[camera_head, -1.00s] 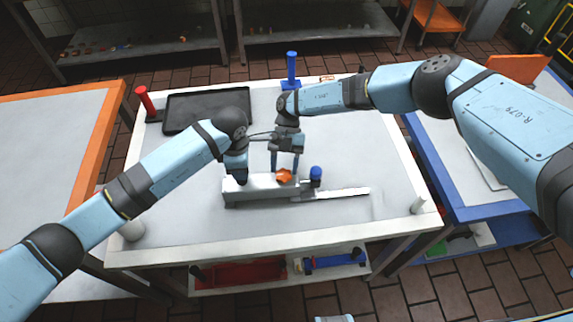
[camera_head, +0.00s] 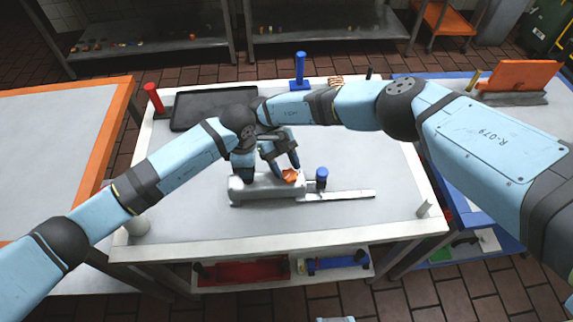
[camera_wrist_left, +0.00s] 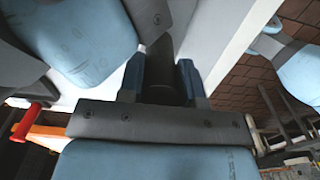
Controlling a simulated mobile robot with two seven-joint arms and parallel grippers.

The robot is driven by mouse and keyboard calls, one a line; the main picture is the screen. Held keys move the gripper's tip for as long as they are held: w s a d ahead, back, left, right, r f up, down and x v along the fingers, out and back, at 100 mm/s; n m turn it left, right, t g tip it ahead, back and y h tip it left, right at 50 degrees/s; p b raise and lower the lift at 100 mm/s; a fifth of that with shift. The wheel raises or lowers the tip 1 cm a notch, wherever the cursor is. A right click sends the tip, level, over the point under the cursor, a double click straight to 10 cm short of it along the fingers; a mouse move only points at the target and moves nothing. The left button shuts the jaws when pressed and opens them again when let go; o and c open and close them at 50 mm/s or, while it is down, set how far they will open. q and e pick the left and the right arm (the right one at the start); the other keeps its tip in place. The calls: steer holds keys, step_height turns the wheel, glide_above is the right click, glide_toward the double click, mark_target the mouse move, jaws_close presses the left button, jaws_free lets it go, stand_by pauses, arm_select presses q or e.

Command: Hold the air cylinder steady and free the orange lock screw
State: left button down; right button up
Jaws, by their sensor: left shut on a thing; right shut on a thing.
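The grey air cylinder (camera_head: 262,191) lies on the white table, its rod pointing right. My left gripper (camera_head: 243,179) is shut on its left part from above. In the left wrist view the left gripper (camera_wrist_left: 160,82) has its two blue fingers on either side of a dark grey body. The orange lock screw (camera_head: 289,176) sits on top of the cylinder's right part. My right gripper (camera_head: 287,168) is tilted and shut on the lock screw; the fingertips partly hide the contact. The left wrist view does not clearly show the screw.
A blue knob (camera_head: 321,174) stands right of the cylinder, beside a flat pale bar (camera_head: 345,195). A black tray (camera_head: 190,123), a red post (camera_head: 152,97) and a blue post (camera_head: 300,68) are at the back. The table's (camera_head: 380,225) front and right are mostly clear.

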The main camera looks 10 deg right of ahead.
steer(key=shift+n, duration=0.3)
steer(key=o, duration=0.9)
